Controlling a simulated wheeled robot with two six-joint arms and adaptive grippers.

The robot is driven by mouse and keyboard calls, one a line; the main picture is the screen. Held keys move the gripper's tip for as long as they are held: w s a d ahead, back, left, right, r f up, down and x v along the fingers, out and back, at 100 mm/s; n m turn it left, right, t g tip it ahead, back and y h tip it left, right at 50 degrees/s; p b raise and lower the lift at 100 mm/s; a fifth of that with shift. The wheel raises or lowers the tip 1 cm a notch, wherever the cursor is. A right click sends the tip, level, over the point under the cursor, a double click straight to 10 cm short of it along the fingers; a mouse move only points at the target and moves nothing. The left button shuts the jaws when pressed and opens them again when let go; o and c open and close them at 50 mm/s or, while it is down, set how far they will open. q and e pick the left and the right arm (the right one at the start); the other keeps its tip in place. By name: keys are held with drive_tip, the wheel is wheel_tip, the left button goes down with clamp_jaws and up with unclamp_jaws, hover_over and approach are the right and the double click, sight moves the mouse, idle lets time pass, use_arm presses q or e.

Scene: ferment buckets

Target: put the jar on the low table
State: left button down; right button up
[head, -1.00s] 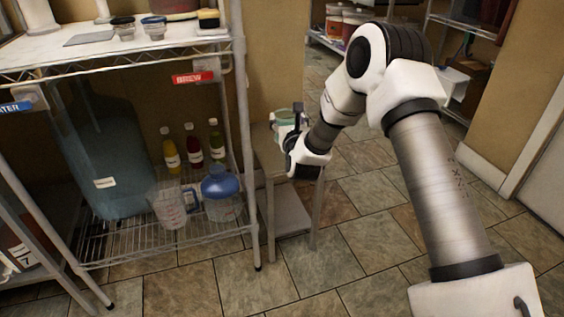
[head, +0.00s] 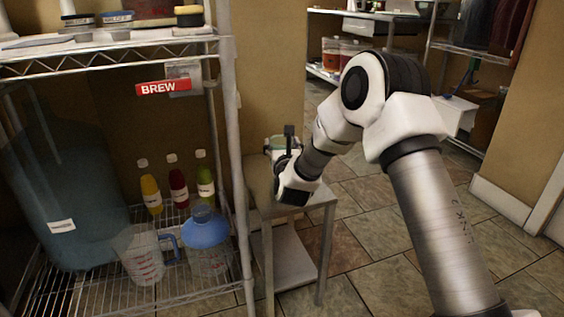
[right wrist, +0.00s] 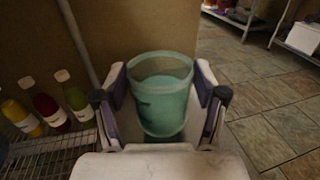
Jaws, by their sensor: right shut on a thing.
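The jar (right wrist: 162,100) is an open-topped, see-through container with teal contents. In the right wrist view it sits upright between the two fingers of my right gripper (right wrist: 162,103), which is shut on it. In the head view only part of the jar (head: 284,143) shows behind my right gripper (head: 285,160). The low table (head: 316,193) is a small grey stand with a lower shelf, right of the wire rack. The jar is over or at its top; its base is hidden, so I cannot tell whether it touches. My left gripper is not in view.
A wire rack (head: 236,180) stands close on the left, with a blue-capped jug (head: 208,240), a measuring pitcher (head: 142,257), several bottles and a large blue carboy (head: 62,190). A wall is behind the table. Tiled floor (head: 385,215) is clear on the right.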

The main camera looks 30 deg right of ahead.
wheel_tip(320, 180, down, 3)
drive_tip(key=shift+f+b, duration=0.1)
drive_tip(key=shift+b, duration=0.35)
drive_tip(key=shift+r, duration=0.2)
drive_tip(key=shift+f, duration=0.1)
drive_tip(key=o, duration=1.4)
drive_tip(key=shift+f, duration=0.1)
drive_tip(key=shift+o, duration=0.2)
